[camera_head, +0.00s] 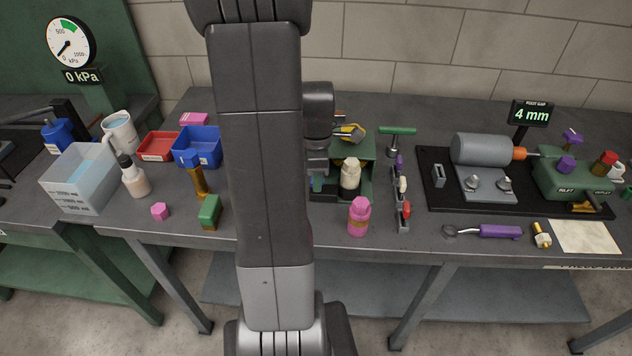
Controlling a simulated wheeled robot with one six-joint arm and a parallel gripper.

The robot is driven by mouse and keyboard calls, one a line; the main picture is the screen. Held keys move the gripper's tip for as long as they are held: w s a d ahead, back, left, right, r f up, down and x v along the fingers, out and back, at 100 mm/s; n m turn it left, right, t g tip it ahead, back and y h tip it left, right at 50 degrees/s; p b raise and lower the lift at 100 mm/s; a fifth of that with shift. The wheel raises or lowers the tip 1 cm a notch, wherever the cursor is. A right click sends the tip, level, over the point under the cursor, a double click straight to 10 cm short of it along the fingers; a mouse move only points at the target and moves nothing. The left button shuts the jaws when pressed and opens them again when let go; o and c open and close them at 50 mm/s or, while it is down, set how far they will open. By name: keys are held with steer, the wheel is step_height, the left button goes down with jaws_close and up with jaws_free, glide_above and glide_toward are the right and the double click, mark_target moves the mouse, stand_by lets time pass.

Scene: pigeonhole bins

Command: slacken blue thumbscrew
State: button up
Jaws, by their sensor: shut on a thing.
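My gripper (318,172) points down at the left side of a green open bin (367,185) on the bench. My upright arm link hides much of it. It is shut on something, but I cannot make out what. A small dark blue patch shows just below it, too small to name. I cannot pick out a blue thumbscrew for certain. A cream bottle (350,174) stands at the bin, right of my gripper, and a yellow-and-black item (350,131) lies at its back.
A pink bottle (359,217) stands in front of the bin. A rack with small coloured handles (403,212) is to its right. A blue bin (209,146), a brass piece with a blue top (197,180) and a green block (209,212) are left of my arm.

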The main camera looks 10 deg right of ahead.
steer(key=o, duration=0.9)
steer(key=shift+n, duration=0.3)
steer(key=shift+o, duration=0.2)
step_height(320, 180, up, 6)
steer(key=p, duration=0.4)
steer(key=shift+r+p, duration=0.1)
steer(key=shift+p, duration=0.3)
step_height(320, 180, up, 14)
steer(key=b, duration=0.1)
steer(key=shift+f, duration=0.2)
